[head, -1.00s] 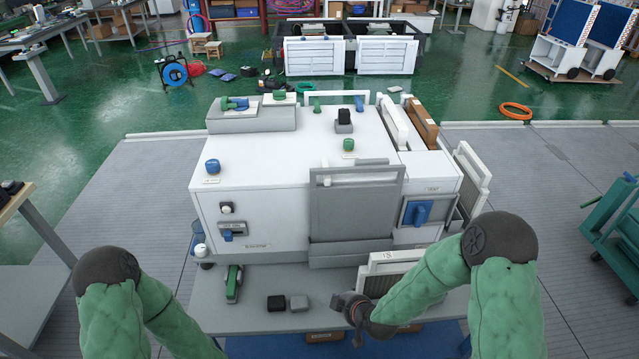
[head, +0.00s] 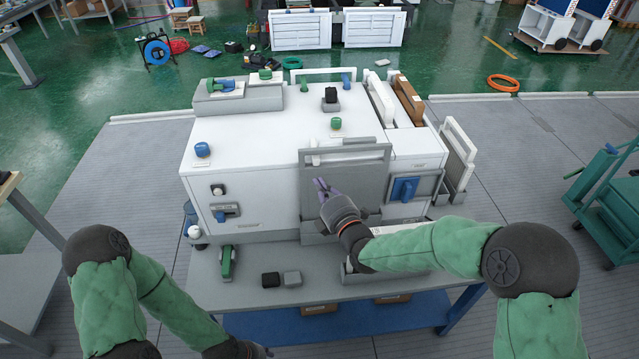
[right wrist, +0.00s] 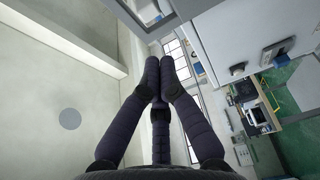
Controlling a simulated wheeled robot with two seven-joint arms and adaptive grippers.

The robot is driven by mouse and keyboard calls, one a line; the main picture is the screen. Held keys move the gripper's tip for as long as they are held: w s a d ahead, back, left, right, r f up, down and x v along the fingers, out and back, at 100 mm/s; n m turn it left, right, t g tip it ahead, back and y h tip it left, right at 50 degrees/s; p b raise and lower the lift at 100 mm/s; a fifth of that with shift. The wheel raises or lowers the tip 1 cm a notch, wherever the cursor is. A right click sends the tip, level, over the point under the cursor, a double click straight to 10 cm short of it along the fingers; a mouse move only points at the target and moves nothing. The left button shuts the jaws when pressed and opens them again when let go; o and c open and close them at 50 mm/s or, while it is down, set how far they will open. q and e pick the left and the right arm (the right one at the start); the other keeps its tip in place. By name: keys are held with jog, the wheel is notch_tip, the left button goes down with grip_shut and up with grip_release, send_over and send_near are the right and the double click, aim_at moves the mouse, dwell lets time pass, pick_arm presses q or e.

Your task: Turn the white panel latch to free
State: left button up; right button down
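The white cabinet (head: 255,190) stands on the bench. Its front has a small round white knob (head: 218,190) and a blue handle (head: 225,213) on a grey plate at the left. A larger blue latch (head: 405,189) sits on a grey plate at the right. I cannot tell which of these is the named latch. My right gripper (head: 321,186) is in front of the upright grey panel, left of the large blue latch, apart from it. In the right wrist view its fingertips (right wrist: 160,66) come together with nothing between them. My left gripper (head: 250,351) is partly visible at the bottom edge.
The upright grey panel (head: 345,190) covers the middle of the cabinet front. White panels stand at the right end.

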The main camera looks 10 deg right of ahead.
jog(key=x, duration=0.8)
jog(key=shift+f, duration=0.1)
